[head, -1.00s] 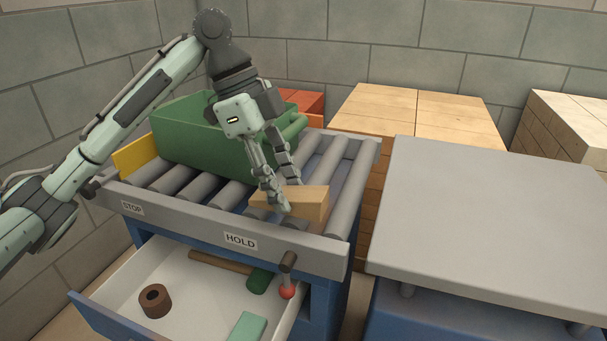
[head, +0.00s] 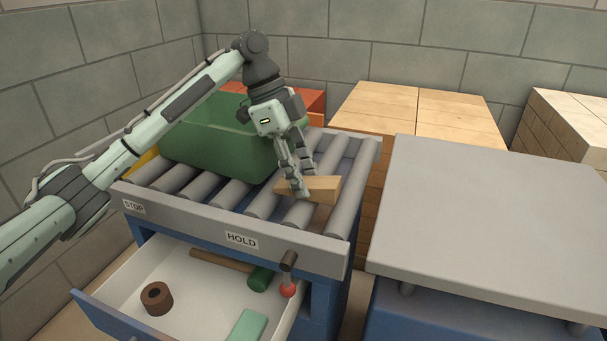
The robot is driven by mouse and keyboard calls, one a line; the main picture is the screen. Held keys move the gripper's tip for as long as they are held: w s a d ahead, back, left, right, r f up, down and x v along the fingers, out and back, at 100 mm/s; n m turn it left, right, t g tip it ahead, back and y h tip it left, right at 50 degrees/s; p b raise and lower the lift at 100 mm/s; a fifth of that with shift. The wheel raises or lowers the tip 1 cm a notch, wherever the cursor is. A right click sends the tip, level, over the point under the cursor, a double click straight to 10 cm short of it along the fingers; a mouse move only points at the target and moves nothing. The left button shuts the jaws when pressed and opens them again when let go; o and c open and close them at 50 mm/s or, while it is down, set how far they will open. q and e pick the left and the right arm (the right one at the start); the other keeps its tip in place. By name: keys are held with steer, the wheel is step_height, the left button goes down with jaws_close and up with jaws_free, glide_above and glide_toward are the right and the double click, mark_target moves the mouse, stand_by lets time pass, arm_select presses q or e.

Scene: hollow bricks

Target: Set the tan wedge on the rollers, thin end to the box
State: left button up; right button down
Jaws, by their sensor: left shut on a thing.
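The tan wedge (head: 323,188) is at the right part of the grey rollers (head: 228,194). My left gripper (head: 300,190) is shut on it, with its fingers coming down from above. The wedge's left end looks thinner than its right end and points toward the green box. I cannot tell whether its underside touches the rollers. The green box (head: 215,140) stands on the rollers to the left and behind the wedge, partly hidden by my left arm. My right gripper is not in view.
A rail labelled HOLD (head: 241,240) and STOP fronts the rollers, with a red-knobbed lever (head: 288,290). The open drawer (head: 205,300) below holds a brown ring (head: 157,298), a mallet (head: 222,260) and a green block (head: 246,326). A bare grey table (head: 490,220) stands at right.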

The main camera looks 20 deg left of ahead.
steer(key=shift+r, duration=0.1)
arm_select(q)
steer(key=o, duration=1.2)
steer(key=shift+f, duration=0.15)
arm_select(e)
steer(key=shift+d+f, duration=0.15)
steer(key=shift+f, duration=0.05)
arm_select(q)
steer(key=v, duration=1.2)
steer(key=shift+p, duration=0.35)
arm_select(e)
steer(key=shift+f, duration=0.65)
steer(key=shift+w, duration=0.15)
